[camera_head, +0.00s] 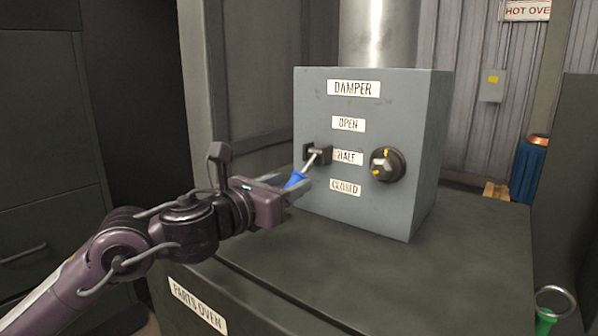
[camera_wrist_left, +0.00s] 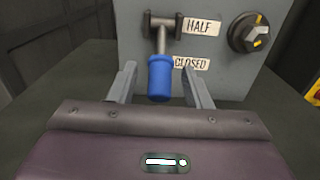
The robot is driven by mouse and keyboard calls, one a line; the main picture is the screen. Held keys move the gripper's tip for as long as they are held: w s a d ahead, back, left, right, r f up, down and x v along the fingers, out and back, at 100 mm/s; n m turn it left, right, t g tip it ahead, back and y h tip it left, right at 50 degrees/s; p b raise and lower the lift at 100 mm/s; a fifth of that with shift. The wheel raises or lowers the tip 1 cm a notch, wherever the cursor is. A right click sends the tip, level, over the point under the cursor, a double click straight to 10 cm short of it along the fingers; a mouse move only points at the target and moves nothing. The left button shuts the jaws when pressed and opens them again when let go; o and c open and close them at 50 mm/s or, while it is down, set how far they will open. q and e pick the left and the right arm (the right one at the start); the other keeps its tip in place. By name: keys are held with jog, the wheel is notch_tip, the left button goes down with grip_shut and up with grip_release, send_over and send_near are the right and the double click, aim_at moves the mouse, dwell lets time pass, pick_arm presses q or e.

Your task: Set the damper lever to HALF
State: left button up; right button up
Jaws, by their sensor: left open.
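The grey damper box (camera_head: 365,205) has labels OPEN (camera_head: 348,124), HALF (camera_head: 347,158) and CLOSED (camera_head: 345,187), top to bottom. The damper lever (camera_head: 317,160) has a metal shaft and a blue grip (camera_head: 295,180). Its dark mount is left of the HALF label, and the lever sticks out toward me. In the left wrist view the blue grip (camera_wrist_left: 159,78) lies between the two open fingers of my left gripper (camera_wrist_left: 160,85), with a visible gap on each side. My left gripper (camera_head: 293,182) partly hides the grip in the head view. My right gripper is out of view.
A dark knob with yellow marks (camera_head: 387,165) is right of the labels. The box stands on the dark parts oven (camera_head: 470,255), whose top is clear at right. A green-handled ring (camera_head: 555,302) is at lower right. A metal pipe (camera_head: 378,35) rises behind the box.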

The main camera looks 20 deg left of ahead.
aim_at(290, 183)
pick_arm(q)
jog(key=x, duration=0.3)
jog(key=shift+p, duration=0.35)
jog(key=shift+w+d, duration=0.15)
jog(key=shift+w, duration=0.2)
jog(key=shift+c, duration=1.2)
grip_shut()
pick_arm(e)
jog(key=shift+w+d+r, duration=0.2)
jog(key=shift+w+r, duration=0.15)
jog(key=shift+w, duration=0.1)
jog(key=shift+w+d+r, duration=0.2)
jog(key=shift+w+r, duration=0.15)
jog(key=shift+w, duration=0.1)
